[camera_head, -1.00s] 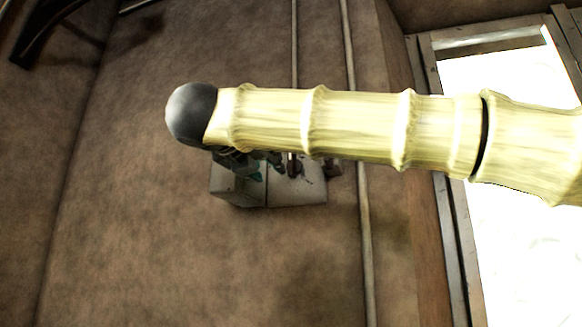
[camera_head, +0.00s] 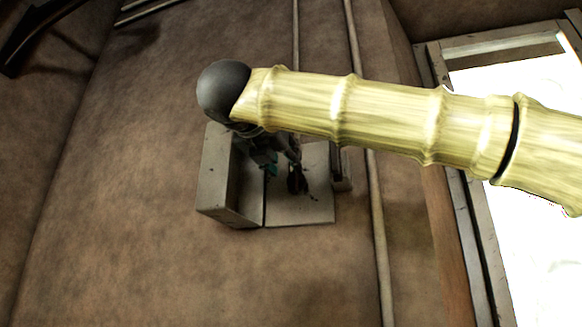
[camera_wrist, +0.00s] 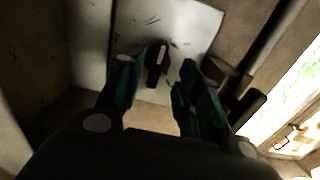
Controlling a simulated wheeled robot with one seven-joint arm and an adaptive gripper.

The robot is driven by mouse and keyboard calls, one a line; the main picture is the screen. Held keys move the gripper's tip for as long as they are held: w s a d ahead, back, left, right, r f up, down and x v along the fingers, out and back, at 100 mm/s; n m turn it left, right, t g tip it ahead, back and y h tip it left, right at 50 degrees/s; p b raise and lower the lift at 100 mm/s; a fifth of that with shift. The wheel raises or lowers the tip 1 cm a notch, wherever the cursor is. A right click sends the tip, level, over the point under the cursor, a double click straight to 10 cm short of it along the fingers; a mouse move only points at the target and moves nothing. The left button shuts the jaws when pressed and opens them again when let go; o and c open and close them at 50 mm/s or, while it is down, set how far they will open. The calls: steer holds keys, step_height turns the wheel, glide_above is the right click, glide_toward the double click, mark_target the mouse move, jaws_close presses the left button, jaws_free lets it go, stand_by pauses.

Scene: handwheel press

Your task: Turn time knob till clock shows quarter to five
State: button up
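A dark knob (camera_head: 297,180) sits on a pale grey panel (camera_head: 300,211) on the wall. In the wrist view, the knob (camera_wrist: 157,62) has a light bar on its face and stands upright on the panel (camera_wrist: 193,25). My gripper's teal fingers (camera_wrist: 158,73) are apart, with the knob in line with the gap between them. I see no contact, and I cannot tell how far the fingertips are from the knob. In the head view my gripper (camera_head: 275,163) is small and partly hidden by my arm. No clock face can be made out.
A grey box side or open door (camera_head: 218,178) stands out from the wall left of the panel. A dark block (camera_head: 341,168) sits at the panel's right edge. A vertical pipe (camera_head: 378,235) and a bright window (camera_head: 530,250) lie farther right.

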mark_target(292, 171)
steer(key=p+x, duration=0.1)
steer(key=x, duration=0.5)
steer(key=shift+c, duration=0.4)
jaws_close()
